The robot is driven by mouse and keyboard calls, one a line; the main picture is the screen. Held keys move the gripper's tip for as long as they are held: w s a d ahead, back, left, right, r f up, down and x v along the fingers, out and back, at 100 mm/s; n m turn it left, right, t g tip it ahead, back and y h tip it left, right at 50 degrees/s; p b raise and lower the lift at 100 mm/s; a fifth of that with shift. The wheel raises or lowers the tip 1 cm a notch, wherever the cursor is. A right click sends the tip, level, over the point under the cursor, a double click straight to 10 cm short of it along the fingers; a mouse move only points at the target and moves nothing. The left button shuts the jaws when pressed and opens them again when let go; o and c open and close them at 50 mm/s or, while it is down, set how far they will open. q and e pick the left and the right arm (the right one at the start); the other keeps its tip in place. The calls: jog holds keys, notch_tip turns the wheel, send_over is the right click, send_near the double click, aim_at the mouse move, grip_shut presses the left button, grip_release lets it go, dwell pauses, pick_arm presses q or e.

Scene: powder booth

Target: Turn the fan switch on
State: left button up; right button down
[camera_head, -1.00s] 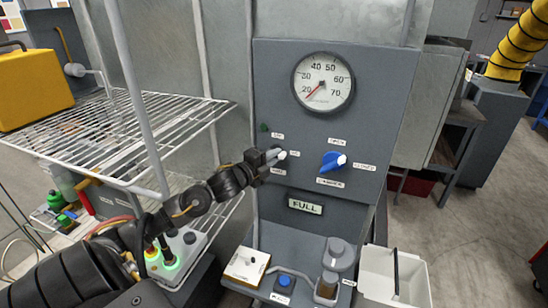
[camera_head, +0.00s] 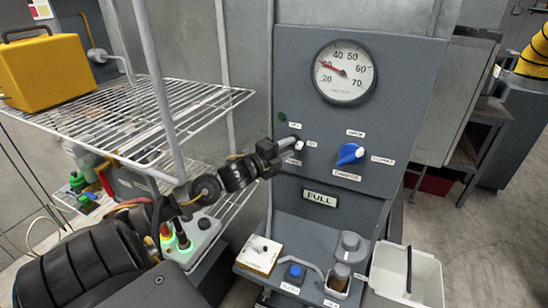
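The fan switch (camera_head: 299,146) is a small light-tipped toggle on the grey control panel (camera_head: 405,110). Its tip points right, beside a small label that seems to read ON. My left gripper (camera_head: 284,149) is right at the switch, its fingers on the switch's left side and close to or touching it. The gripper hides the switch base, and I cannot tell how far the fingers are apart. The round gauge (camera_head: 344,72) above has its red needle near 30. My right gripper is not in view.
A blue knob (camera_head: 349,154) sits right of the switch. Below are a FULL sign (camera_head: 320,198), a shelf with a blue button (camera_head: 295,272) and a jar, and a white bin (camera_head: 418,278). A wire rack (camera_head: 190,115) with a yellow case (camera_head: 45,72) stands left.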

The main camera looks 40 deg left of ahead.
pick_arm(q)
jog(key=s+b, duration=0.2)
jog(key=s, duration=0.7)
jog(key=shift+a, duration=0.25)
